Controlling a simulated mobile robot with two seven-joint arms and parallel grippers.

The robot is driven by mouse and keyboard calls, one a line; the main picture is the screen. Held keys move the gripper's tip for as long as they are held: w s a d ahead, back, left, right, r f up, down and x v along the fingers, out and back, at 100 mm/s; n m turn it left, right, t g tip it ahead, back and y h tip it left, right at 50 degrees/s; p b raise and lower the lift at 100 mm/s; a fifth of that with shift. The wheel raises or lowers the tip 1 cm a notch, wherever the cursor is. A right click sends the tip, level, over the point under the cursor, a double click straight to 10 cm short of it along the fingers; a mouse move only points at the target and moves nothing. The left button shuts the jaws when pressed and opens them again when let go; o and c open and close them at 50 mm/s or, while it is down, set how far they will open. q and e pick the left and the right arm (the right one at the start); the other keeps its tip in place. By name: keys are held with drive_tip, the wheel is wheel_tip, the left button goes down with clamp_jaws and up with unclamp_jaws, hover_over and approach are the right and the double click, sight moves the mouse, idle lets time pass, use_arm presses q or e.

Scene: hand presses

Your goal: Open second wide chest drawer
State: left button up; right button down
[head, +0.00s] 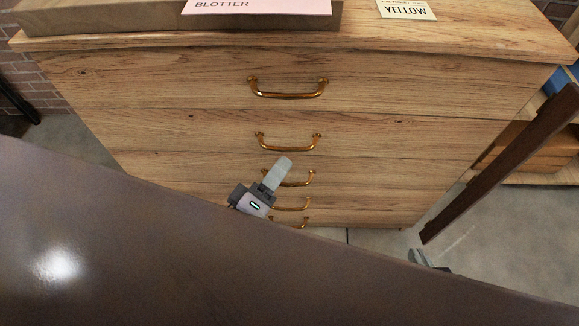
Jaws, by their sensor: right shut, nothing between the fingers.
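The wide wooden chest (450,85) stands ahead with several stacked drawers, each with a brass bar handle. All drawer fronts look shut. The second drawer from the top (190,135) has its handle (288,148) in the middle of its front. My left gripper (281,170) is below that handle, in front of the third handle (300,183), which it partly covers. Its fingers show as one pale block, so I cannot tell whether they are apart. My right gripper (418,257) shows only in part at the lower right, shut and empty, away from the chest handles.
A dark brown surface (150,240) fills the foreground and hides the lowest drawers' left side. A pink BLOTTER label (260,6) and a YELLOW card (405,10) are on top. A dark slanted bar (505,160) and a shelf (540,179) are at right.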

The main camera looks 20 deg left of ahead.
sight(290, 148)
use_arm(q)
drive_tip(key=shift+w+f+n+t+y+b, duration=0.2)
drive_tip(key=shift+w+f+n+b, duration=0.45)
drive_tip(key=shift+w, duration=0.75)
drive_tip(key=shift+w+f+n+t+y+b, duration=0.15)
drive_tip(key=shift+w+n+y+b, duration=0.25)
drive_tip(key=shift+w+n, duration=0.8)
drive_tip(key=shift+w+f+n+t+y+b, duration=0.2)
drive_tip(key=shift+w+f+n+b, duration=0.3)
drive_tip(key=shift+w, duration=1.1)
drive_tip(key=shift+r, duration=0.1)
clamp_jaws()
